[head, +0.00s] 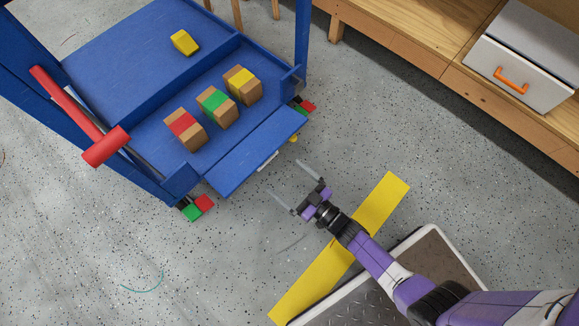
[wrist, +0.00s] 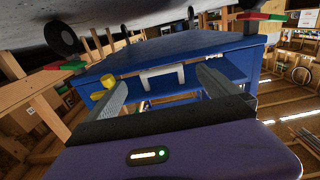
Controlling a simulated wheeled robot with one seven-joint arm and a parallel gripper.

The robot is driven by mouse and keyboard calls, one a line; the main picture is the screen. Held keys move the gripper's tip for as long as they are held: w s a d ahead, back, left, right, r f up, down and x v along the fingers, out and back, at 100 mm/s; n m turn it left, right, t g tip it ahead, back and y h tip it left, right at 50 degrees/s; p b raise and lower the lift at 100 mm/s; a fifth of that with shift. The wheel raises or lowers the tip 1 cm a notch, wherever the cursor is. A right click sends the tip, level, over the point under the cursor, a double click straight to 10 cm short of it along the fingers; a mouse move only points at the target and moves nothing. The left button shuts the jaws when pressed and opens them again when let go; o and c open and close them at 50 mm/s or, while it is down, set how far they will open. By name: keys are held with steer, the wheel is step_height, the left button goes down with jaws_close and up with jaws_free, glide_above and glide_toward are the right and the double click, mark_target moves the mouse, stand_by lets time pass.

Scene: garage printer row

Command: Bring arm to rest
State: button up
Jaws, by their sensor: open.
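My purple arm reaches in from the lower right in the head view. My gripper (head: 296,184) is open and empty, with its two pale fingers spread apart. It hangs over the grey floor, just short of the lowered front flap (head: 256,152) of the blue cart (head: 150,60). In the wrist view the fingers of my gripper (wrist: 165,90) frame the blue cart's front (wrist: 170,52) and its pale handle (wrist: 162,76). The wrist picture appears upside down.
Wooden blocks with red (head: 185,130), green (head: 216,107) and yellow (head: 242,85) bands stand in the cart. A yellow block (head: 184,42) lies farther back. A red-handled lever (head: 104,146) is at left. A grey drawer unit (head: 510,60) stands on the wooden bench (head: 400,35). Yellow tape (head: 383,200) marks the floor.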

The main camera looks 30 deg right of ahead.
steer(key=shift+s, duration=0.15)
stand_by(0.3)
steer(key=d+r+h, duration=0.2)
steer(key=d+r, duration=0.2)
steer(key=r, duration=0.4)
steer(key=s+a+r+m+g+h+p, duration=0.1)
steer(key=s+r+m+g+h+p, duration=0.25)
steer(key=s+r, duration=2.25)
step_height(320, 180, up, 39)
steer(key=w+p, duration=0.2)
steer(key=p, duration=3.6)
steer(key=shift+t+y, duration=0.45)
